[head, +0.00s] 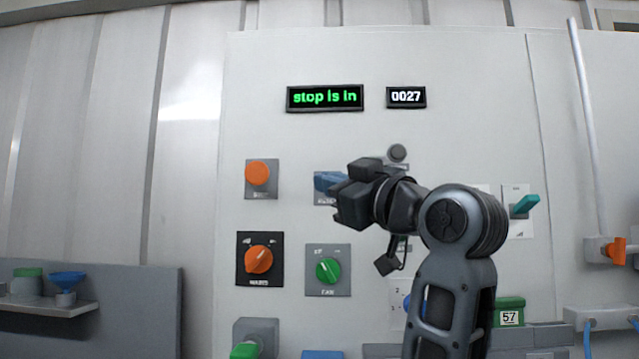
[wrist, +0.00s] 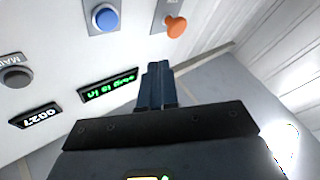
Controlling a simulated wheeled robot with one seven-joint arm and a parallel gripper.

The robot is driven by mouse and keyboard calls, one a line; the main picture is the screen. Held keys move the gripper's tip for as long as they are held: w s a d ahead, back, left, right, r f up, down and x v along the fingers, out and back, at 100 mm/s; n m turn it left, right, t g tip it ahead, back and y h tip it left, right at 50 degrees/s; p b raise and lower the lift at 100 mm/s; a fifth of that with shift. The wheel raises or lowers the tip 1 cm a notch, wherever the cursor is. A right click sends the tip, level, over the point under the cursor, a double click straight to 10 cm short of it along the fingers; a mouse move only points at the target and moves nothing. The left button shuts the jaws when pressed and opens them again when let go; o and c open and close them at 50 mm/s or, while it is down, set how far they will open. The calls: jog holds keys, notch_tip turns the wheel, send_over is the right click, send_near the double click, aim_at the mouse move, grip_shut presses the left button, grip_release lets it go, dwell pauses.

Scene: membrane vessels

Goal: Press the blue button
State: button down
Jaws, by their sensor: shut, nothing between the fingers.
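The blue button (wrist: 105,17) is a round cap on a grey plate at the top of the wrist view, uncovered there. In the head view its plate (head: 322,201) is mostly hidden behind my gripper, and I cannot clearly tell the button from the bluish fingers. My gripper (head: 328,182) is in front of the panel, right of the orange button. In the wrist view its dark blue fingers (wrist: 157,68) are together and empty. They show below and to the right of the blue button; whether they touch the panel cannot be told.
An orange button (head: 257,173) sits left of my gripper. Below are an orange knob (head: 259,260) and a green knob (head: 328,270). A grey button (head: 397,153) is above my wrist. A display (head: 325,97) reads "stop is in"; a counter (head: 406,97) reads 0027.

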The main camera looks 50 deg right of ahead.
jog(key=shift+s+r, duration=0.1)
jog(key=shift+r, duration=0.6)
jog(key=w+d+b, duration=0.1)
jog(key=w+d, duration=0.4)
jog(key=d, duration=0.1)
jog(key=shift+w+d, duration=0.2)
jog(key=shift+d, duration=0.2)
jog(key=shift+d, duration=0.1)
dwell(1.8)
jog(key=shift+w+d, duration=0.25)
jog(key=shift+w+d, duration=0.25)
jog(key=shift+d, duration=0.05)
dwell(0.9)
jog(key=shift+s+a, duration=0.5)
jog(key=shift+a, duration=0.15)
